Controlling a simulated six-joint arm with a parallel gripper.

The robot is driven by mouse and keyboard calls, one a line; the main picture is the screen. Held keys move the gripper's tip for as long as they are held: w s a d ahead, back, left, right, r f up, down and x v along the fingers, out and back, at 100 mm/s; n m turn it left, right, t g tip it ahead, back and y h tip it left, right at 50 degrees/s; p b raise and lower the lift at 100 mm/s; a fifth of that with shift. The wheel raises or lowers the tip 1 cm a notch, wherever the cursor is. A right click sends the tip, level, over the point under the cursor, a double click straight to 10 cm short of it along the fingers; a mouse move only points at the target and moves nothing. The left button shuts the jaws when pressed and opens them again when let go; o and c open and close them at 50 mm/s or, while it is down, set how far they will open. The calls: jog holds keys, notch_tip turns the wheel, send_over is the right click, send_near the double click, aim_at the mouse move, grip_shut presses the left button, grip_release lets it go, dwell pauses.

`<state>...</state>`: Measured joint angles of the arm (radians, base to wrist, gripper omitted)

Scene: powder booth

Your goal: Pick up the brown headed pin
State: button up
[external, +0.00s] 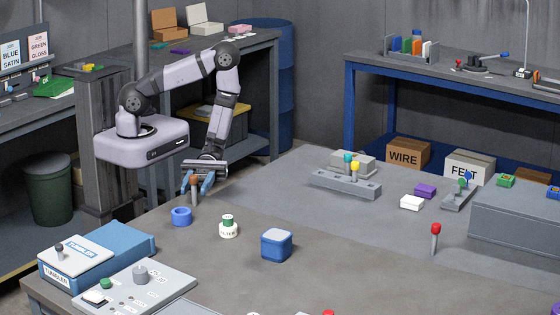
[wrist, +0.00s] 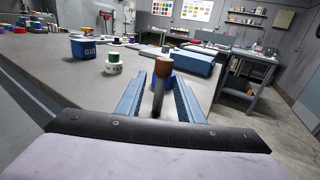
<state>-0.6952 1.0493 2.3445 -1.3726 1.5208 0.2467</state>
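The brown headed pin (external: 194,190) stands upright on the grey table, near its back left edge. In the wrist view the pin (wrist: 162,72) shows its brown head and grey shaft between the two blue fingers. My gripper (external: 203,185) is low over the table edge, its fingers level and pointing toward the pin. In the wrist view my gripper (wrist: 160,95) is open, with a visible gap between the pin and each finger. The foot of the pin is hard to make out there.
A white and green spool (external: 228,227) and a blue box (external: 276,244) stand to the right. A blue tumbler (external: 95,258) is at the front left. The table middle is clear.

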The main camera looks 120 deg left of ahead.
aim_at(193, 209)
jog(key=x, duration=0.1)
jog(key=p+x, duration=0.1)
jog(key=x, duration=0.1)
jog(key=shift+s+d+r+p, duration=0.1)
jog(key=shift+r+p, duration=0.15)
jog(key=shift+p, duration=0.15)
jog(key=shift+x, duration=0.85)
jog(key=shift+f, duration=0.15)
grip_shut()
